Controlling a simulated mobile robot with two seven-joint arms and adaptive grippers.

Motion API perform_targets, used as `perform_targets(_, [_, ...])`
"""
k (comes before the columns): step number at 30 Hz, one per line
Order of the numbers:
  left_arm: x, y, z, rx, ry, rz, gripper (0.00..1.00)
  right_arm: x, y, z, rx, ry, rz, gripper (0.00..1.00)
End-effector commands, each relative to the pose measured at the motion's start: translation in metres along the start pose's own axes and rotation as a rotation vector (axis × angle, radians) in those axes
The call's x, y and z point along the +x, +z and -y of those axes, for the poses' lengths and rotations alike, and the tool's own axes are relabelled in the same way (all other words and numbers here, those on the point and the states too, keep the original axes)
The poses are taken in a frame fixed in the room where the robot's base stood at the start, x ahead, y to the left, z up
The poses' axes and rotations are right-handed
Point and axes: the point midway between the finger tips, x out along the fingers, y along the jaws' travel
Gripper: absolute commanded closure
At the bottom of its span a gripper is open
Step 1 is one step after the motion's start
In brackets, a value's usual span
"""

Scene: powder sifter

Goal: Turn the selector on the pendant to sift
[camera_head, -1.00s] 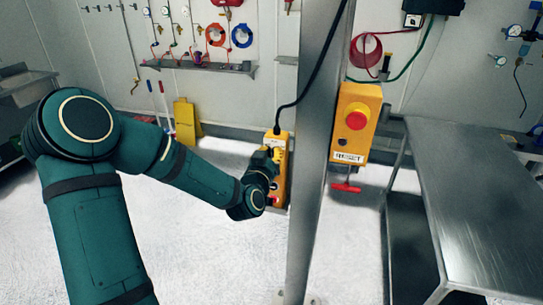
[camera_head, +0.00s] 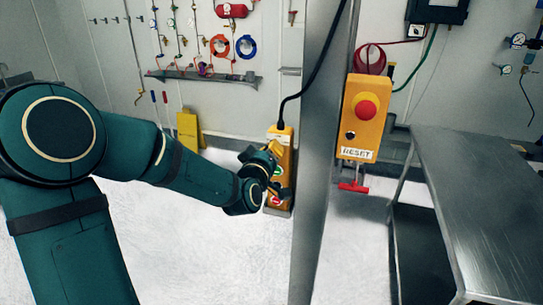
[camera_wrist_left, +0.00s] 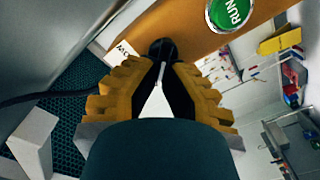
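The yellow pendant (camera_head: 285,146) hangs on a black cable left of the steel post, with a green button and a red button on its face. In the left wrist view its orange-yellow face (camera_wrist_left: 190,22) carries the green RUN button (camera_wrist_left: 230,12), the black selector knob (camera_wrist_left: 163,47) and a partly hidden white label (camera_wrist_left: 121,52). My left gripper (camera_wrist_left: 163,68) has its yellow-backed fingers converging at the selector; the tips appear closed on its two sides. The gripper also shows at the pendant in the head view (camera_head: 266,164). The selector's setting cannot be read. My right gripper is not in view.
A steel post (camera_head: 318,150) stands just right of the pendant. A yellow box with a red button and RESET label (camera_head: 362,115) is beyond it. A steel table (camera_head: 480,200) is at the right. White floor (camera_head: 220,255) is open below my left arm.

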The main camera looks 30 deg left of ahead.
Motion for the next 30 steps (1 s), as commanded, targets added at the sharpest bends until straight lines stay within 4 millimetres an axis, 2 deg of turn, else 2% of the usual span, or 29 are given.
perform_targets(18, [0.0005, -0.0014, -0.0005, -0.042, 0.002, -0.003, 1.0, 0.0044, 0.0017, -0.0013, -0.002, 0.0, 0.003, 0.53])
perform_targets(19, [0.0005, -0.0013, -0.0004, -0.042, 0.002, -0.003, 0.81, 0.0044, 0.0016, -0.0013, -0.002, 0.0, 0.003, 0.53])
perform_targets(21, [0.0004, -0.0012, -0.0003, -0.042, 0.002, -0.003, 0.61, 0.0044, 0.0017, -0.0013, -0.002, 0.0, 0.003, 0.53])
perform_targets(30, [-0.0007, -0.0003, 0.0002, -0.042, 0.001, 0.0, 0.61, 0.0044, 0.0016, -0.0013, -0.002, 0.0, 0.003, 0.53])
